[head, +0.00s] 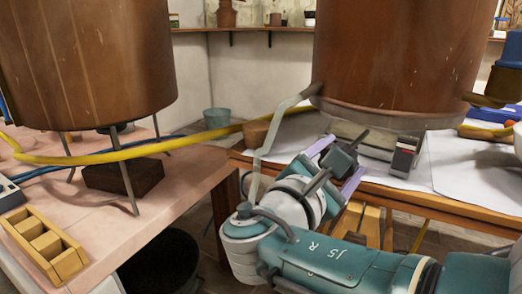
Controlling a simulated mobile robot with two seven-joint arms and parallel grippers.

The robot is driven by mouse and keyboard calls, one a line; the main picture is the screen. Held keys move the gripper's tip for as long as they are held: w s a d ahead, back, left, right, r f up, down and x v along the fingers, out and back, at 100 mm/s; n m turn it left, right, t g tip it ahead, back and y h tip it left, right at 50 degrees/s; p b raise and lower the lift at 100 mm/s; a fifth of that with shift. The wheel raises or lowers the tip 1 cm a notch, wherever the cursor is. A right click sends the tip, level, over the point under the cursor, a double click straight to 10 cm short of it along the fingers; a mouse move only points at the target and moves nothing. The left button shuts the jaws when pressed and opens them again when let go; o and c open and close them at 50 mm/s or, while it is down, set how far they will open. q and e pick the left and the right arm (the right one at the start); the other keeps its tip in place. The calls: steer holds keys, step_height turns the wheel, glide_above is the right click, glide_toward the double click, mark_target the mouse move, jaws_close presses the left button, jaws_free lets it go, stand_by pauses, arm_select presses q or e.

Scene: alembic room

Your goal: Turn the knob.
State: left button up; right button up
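A copper vessel (395,55) stands on a grey metal heater base (350,135) on the right table. A small dark box with a reddish edge (404,157) sits at the front of this base. It may carry the knob, but I cannot make out a knob clearly. My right gripper (346,155) is in front of the base, left of the dark box. Its two purple fingers are spread apart, with nothing visible held between them. Whether it touches the base is unclear. My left gripper is out of view.
Another copper vessel (88,55) stands on metal legs on the left table (150,205), above a dark block. A yellow hose (120,155) crosses between the tables. A wooden mould (45,243) lies front left. A black bucket (160,265) is on the floor.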

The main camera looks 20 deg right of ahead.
steer(key=shift+r+n, duration=0.1)
steer(key=shift+n, duration=0.2)
steer(key=o, duration=1.3)
steer(key=v, duration=1)
steer(key=shift+p, duration=0.35)
